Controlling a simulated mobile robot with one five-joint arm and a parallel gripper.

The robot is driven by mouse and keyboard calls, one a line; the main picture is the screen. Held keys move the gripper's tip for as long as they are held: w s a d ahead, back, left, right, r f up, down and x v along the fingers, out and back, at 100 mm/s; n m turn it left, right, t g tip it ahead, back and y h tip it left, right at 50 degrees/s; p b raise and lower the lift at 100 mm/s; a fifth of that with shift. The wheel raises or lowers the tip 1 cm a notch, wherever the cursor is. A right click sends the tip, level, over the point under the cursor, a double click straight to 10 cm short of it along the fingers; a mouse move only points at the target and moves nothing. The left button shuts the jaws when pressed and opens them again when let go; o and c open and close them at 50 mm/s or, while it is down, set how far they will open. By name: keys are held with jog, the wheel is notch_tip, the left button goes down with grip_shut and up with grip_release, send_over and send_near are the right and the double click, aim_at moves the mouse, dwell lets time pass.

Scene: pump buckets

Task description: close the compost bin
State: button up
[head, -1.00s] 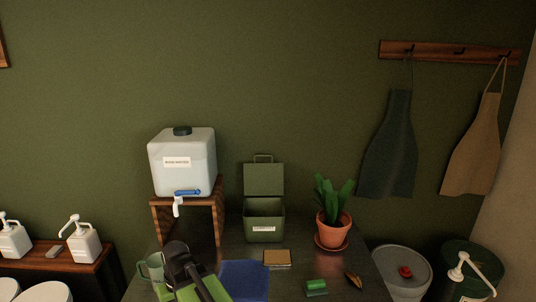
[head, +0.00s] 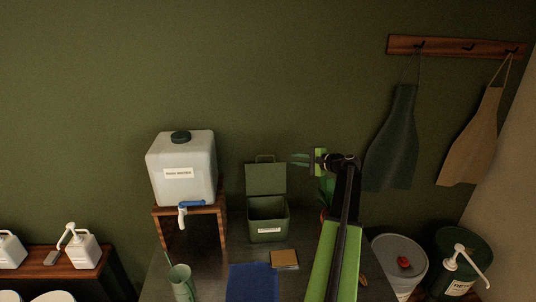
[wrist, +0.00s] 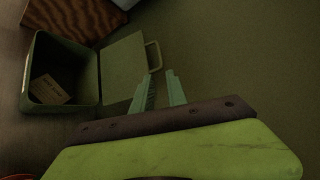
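The green compost bin (head: 268,229) stands on the dark table with its lid (head: 265,178) raised upright at the back. The lid has a wire handle on its top edge. My gripper (head: 297,160) is open and empty, at the height of the lid's top and to its right in the head view. In the wrist view the open bin (wrist: 33,72) lies at the left. Its lid (wrist: 122,67) and handle (wrist: 153,56) are close to my fingertips (wrist: 159,76), with no clear contact.
A water container (head: 182,160) stands on a wooden stand (head: 222,225) left of the bin. My arm partly hides the potted plant (head: 326,190) at the right. A sponge (head: 285,259), a blue cloth (head: 252,283) and a green mug (head: 181,283) are on the table in front.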

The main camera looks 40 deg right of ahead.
jog(key=b+x, duration=0.1)
jog(key=x, duration=0.4)
jog(key=b+x, duration=0.2)
jog(key=x, duration=0.3)
jog(key=b+x, duration=0.1)
jog(key=x, duration=0.5)
jog(key=shift+d+f, duration=0.15)
jog(key=shift+f, duration=0.1)
jog(key=shift+w, duration=0.4)
jog(key=shift+c, duration=0.2)
grip_shut()
